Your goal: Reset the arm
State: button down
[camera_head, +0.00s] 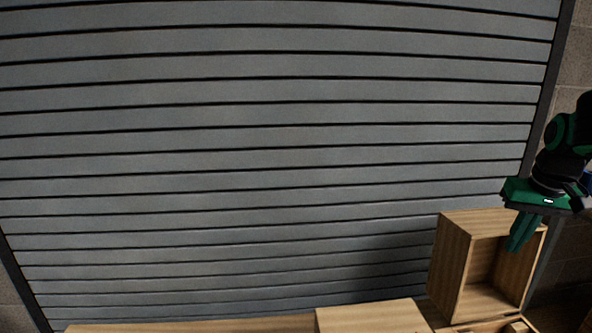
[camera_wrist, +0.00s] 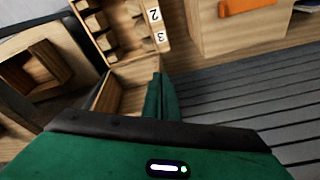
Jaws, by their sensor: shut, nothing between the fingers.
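My arm is at the right edge of the head view, black and green. My gripper (camera_head: 514,247) is green and points down. Its two fingers are together with nothing between them. They show in front of the upper right part of an open wooden box (camera_head: 453,262); I cannot tell if they touch it. In the wrist view my gripper (camera_wrist: 160,76) is also shut, its fingers beside a wooden compartment (camera_wrist: 128,72).
A slatted grey shutter (camera_head: 270,150) fills most of the head view. Wooden surfaces (camera_head: 370,317) run along its bottom edge. The wrist view shows a wooden rack with labels 2 and 3 (camera_wrist: 156,28), an orange object (camera_wrist: 245,5) on a wooden front, and a wooden frame (camera_wrist: 22,72).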

jog(key=s+a+f, duration=0.2)
jog(key=s, duration=0.5)
jog(key=s+a+f+m+g, duration=0.1)
jog(key=s+a+f, duration=0.2)
jog(key=s, duration=0.5)
jog(key=s+a+f+m+g, duration=0.1)
jog(key=s+a+f, duration=0.1)
jog(key=s, duration=0.6)
jog(key=shift+a+f+y, duration=0.2)
jog(key=shift+y, duration=0.1)
jog(key=shift+w+f+g, duration=0.25)
jog(key=shift+w+g, duration=0.05)
jog(key=shift+w, duration=0.25)
